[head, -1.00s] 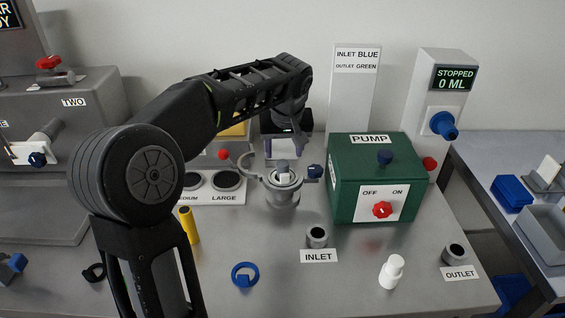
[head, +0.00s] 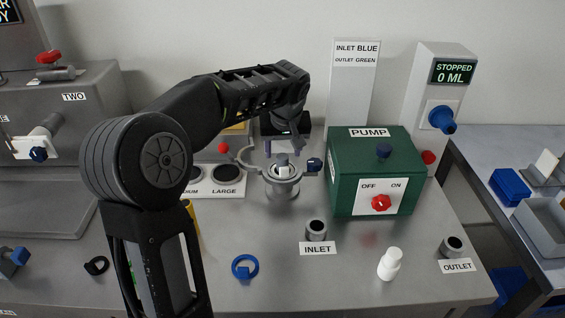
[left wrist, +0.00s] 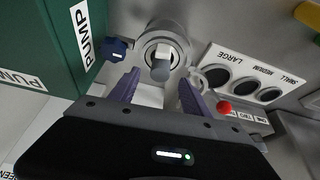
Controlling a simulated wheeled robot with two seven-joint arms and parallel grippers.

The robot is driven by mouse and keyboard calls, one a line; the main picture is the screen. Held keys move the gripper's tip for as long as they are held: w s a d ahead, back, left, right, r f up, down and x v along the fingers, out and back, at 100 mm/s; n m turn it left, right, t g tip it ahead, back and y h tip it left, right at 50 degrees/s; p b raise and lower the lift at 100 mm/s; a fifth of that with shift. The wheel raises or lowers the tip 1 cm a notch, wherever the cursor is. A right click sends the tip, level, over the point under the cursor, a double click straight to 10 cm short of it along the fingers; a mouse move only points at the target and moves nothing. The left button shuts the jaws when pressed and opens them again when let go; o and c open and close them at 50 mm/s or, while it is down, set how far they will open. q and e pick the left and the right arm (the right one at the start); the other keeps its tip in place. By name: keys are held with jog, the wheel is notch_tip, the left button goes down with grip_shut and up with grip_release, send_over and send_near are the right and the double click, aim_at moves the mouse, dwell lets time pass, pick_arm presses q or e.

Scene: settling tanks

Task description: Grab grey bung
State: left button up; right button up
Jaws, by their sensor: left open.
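The grey bung (head: 283,161) sits upright on top of the round metal fitting (head: 281,186), left of the green pump box. It also shows in the left wrist view (left wrist: 160,70), with a pale part beside its darker grey end. My left gripper (head: 283,146) is open just behind and above the bung in the head view. In the left wrist view its two purple fingers (left wrist: 157,88) point toward the bung, one on each side, and nothing is between their tips. My right gripper is not in view.
The green pump box (head: 370,178) stands close on the right. A clamp ring with a blue knob (head: 314,164) and a red ball (head: 223,148) flank the fitting. The label plate with round holes (head: 222,188) lies left.

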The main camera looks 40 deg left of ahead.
aim_at(282, 156)
pick_arm(q)
jog(key=p+x, duration=0.1)
jog(key=x, duration=0.3)
jog(key=shift+w+a+f, duration=0.1)
jog(key=shift+f, duration=0.15)
jog(key=shift+c, duration=0.5)
grip_shut()
